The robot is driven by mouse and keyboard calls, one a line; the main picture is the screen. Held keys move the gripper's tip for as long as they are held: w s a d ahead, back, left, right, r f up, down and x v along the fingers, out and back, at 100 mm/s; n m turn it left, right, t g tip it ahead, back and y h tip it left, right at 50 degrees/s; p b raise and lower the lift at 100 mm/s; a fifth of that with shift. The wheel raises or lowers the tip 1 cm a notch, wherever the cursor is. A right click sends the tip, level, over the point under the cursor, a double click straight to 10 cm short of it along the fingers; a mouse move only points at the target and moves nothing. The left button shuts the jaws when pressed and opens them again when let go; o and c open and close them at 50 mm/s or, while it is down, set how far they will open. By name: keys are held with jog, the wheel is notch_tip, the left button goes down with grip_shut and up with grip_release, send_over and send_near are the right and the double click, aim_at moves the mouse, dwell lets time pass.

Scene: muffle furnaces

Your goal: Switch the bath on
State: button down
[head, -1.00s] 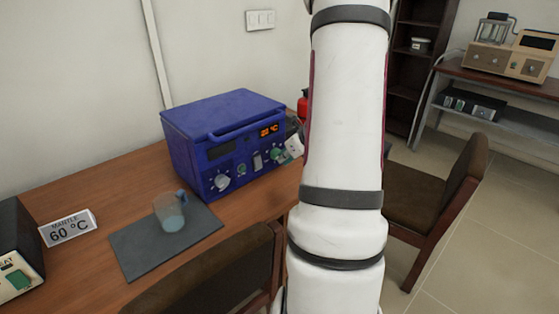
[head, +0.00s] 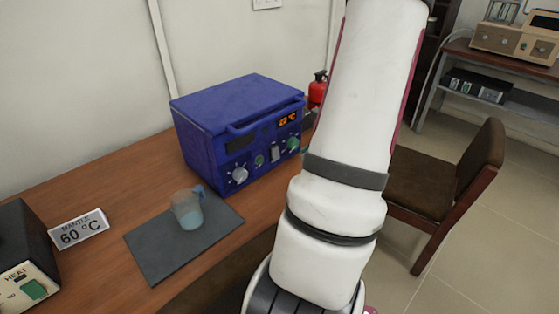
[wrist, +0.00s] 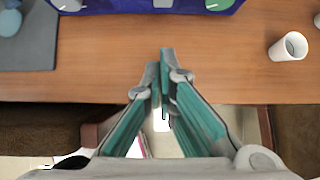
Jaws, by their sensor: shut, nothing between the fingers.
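The bath is taken to be the blue box (head: 235,125) on the wooden table in the head view. The switch's position is too small to tell. In the wrist view, the bath's lower front edge (wrist: 120,8) runs along the top. My gripper (wrist: 163,58) is shut and empty, its fingertips over the table just in front of the bath, apart from it. The gripper is hidden in the head view.
A "MANTLE 60 °C" sign (head: 80,230) and a heater box (head: 25,265) are at left. A white cup (wrist: 288,47) stands to the right in the wrist view. A brown chair (head: 450,185) stands right.

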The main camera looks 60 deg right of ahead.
aim_at(275, 154)
jog(key=b+x, duration=0.2)
jog(key=x, duration=0.7)
jog(key=shift+w+f, duration=0.15)
jog(key=shift+f, duration=0.1)
jog(key=w, duration=0.2)
jog(key=w+d, duration=0.1)
jog(key=shift+d+f, duration=0.1)
jog(key=shift+f, duration=0.25)
jog(key=shift+w+d+f, duration=0.1)
jog(key=shift+w+d, duration=0.05)
jog(key=shift+w, duration=0.4)
jog(key=shift+f, duration=0.1)
jog(key=b, duration=0.3)
jog(key=shift+w+d+f+t, duration=0.1)
jog(key=shift+w+f+t, duration=0.2)
jog(key=shift+w+t, duration=0.1)
jog(key=shift+s+r, duration=0.1)
jog(key=shift+r, duration=0.3)
